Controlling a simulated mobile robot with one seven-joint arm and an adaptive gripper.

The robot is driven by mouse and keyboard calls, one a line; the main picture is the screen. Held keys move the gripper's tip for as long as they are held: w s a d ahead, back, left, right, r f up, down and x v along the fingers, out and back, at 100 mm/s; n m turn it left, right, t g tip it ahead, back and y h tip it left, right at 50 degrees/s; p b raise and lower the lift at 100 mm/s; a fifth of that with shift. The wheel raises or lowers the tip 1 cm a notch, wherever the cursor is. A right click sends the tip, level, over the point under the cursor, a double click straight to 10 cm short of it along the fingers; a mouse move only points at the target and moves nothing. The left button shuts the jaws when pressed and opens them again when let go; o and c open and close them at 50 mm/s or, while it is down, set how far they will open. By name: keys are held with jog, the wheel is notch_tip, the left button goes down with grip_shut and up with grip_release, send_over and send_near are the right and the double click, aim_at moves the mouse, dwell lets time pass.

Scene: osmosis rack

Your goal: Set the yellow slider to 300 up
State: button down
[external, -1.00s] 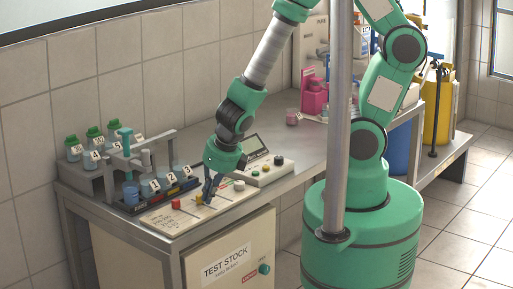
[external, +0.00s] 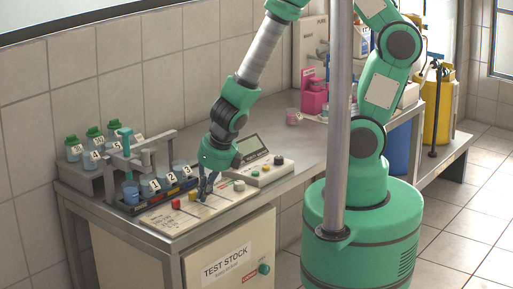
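The slider panel (external: 160,218) is a pale board with printed markings, lying on the near part of the metal bench. A red slider (external: 176,204) is at its left. The yellow slider (external: 193,196) is to the right of the red one. A whitish knob (external: 239,185) is further right. My gripper (external: 204,196) points down at the panel, its dark fingers just right of the yellow slider. They are close to it, but I cannot tell whether they touch it. The fingers are too small to show whether they are open or shut. The scale value is unreadable.
A device with a grey screen (external: 249,149) and several buttons stands behind the panel, close to my gripper. A rack (external: 105,184) with numbered bottles stands to the left. The bench top (external: 290,155) right of the device is mostly clear.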

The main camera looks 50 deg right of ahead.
jog(key=shift+s, duration=1.55)
jog(key=p+v, duration=0.5)
jog(key=v, duration=0.5)
jog(key=shift+w+d, duration=0.1)
jog(key=w+d+r+m+h, duration=0.1)
jog(key=w+d+r+m, duration=0.1)
jog(key=d+r+m, duration=0.55)
jog(key=w+d+r+m, duration=0.3)
jog(key=d+r+m, duration=0.2)
jog(key=r+m, duration=0.5)
jog(key=s+d+r+m, duration=0.3)
jog(key=r+m, duration=0.3)
jog(key=m, duration=0.3)
jog(key=s+d+r+m+t+y+b, duration=0.1)
jog(key=s+d+r+m, duration=0.2)
jog(key=s+r+m, duration=0.2)
notch_tip(320, 180, up, 2)
jog(key=m, duration=0.4)
